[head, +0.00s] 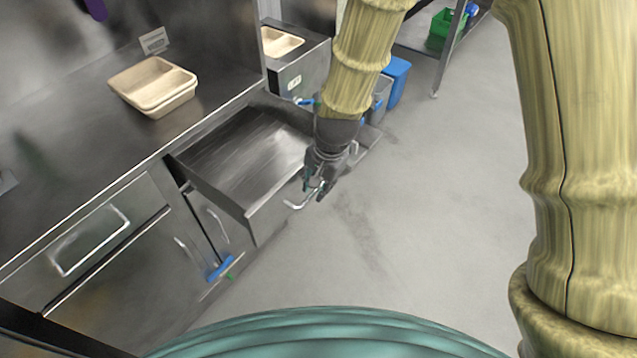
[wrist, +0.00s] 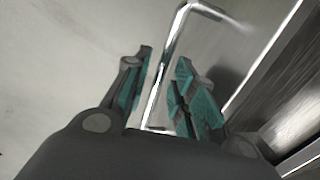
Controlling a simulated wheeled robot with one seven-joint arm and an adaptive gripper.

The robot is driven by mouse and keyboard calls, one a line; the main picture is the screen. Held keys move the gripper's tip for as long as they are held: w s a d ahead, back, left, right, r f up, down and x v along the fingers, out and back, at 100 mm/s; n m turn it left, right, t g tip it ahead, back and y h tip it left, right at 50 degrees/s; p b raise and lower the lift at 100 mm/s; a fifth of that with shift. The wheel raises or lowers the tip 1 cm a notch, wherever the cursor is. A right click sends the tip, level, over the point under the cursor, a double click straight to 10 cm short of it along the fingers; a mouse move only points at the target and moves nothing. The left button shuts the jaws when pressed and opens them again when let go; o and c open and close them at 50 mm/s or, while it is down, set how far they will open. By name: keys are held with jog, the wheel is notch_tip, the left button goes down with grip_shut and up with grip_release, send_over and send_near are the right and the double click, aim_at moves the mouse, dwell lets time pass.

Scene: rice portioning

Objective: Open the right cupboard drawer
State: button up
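The right cupboard drawer (head: 252,225) is pulled well out from under the steel counter in the head view, and its inside looks empty. Its bar handle (head: 295,205) is on the front face, partly hidden by my gripper (head: 319,188). In the wrist view, the handle (wrist: 160,75) runs between the two teal-padded fingers of my gripper (wrist: 165,60). The fingers are apart, with a visible gap on each side of the bar. The drawer front (wrist: 240,40) shows to the right of the fingers.
A beige two-compartment tray (head: 152,84) sits on the counter (head: 75,170). A closed left drawer (head: 95,235) and a cupboard door with a blue item (head: 220,268) are below. A blue bin (head: 398,80) stands behind my arm. The floor (head: 430,190) to the right is clear.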

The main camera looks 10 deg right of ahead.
jog(key=shift+r, duration=0.1)
notch_tip(320, 180, up, 12)
jog(key=s+d, duration=0.1)
jog(key=d, duration=0.1)
jog(key=shift+s+f, duration=0.2)
jog(key=shift+s, duration=0.1)
dwell(0.5)
dwell(0.5)
jog(key=s+d+f+n+h, duration=0.15)
jog(key=s+d+f, duration=0.3)
jog(key=f, duration=0.75)
jog(key=s+d+f+n+y, duration=0.15)
jog(key=s+d+f, duration=0.3)
jog(key=f, duration=0.75)
jog(key=s+d+f+n, duration=0.2)
jog(key=s+f, duration=0.4)
jog(key=s, duration=0.3)
jog(key=s+d+f+n+g+h, duration=0.1)
jog(key=s+d+f+n, duration=0.2)
jog(key=s+f, duration=0.4)
jog(key=shift+s+d+h, duration=0.3)
jog(key=shift+s+d, duration=0.45)
jog(key=shift+s, duration=0.35)
jog(key=shift+d, duration=0.1)
